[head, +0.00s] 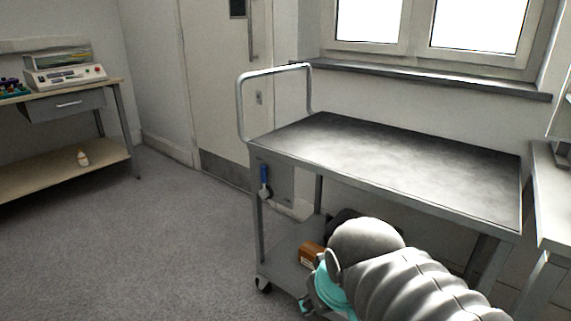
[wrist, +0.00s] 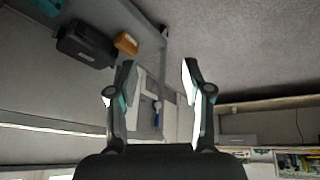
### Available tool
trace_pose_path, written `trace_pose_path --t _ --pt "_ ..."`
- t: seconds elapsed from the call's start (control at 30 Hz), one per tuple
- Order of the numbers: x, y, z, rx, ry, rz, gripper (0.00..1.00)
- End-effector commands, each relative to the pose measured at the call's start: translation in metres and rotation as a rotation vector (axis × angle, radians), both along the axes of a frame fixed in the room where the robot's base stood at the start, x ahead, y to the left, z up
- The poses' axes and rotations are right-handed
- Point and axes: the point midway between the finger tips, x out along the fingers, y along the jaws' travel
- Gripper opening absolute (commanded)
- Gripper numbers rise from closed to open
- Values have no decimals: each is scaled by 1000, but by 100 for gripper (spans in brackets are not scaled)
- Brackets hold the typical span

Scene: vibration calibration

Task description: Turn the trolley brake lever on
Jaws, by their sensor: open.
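The trolley (head: 400,165) is a grey metal cart with a flat top, a lower shelf and a tubular push handle. In the head view my arm covers the front right of the trolley, and the fingers are mostly hidden.
On the lower shelf are an orange-brown box (head: 311,254) and a black case (wrist: 86,45). A bench (head: 60,170) with instruments stands at the left, a table (head: 552,190) at the right. A door and windows are behind. The floor left of the trolley is clear.

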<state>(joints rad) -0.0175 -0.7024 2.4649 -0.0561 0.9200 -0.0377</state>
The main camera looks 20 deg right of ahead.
Motion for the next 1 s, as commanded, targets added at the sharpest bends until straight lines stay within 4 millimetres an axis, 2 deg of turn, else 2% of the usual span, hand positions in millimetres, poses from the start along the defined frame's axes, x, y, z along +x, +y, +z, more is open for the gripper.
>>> trace_pose_path --t 0.27,0.4,0.53,0.77,0.87,1.0 --pt "66 -28 6 -372 181 305 50" --pt "110 -39 10 -585 285 472 50" --pt "156 -42 13 -782 383 622 50" --pt "244 -28 15 -1133 558 866 50" --pt "282 -13 13 -1289 637 957 50" --pt "335 17 6 -1510 749 1068 50"
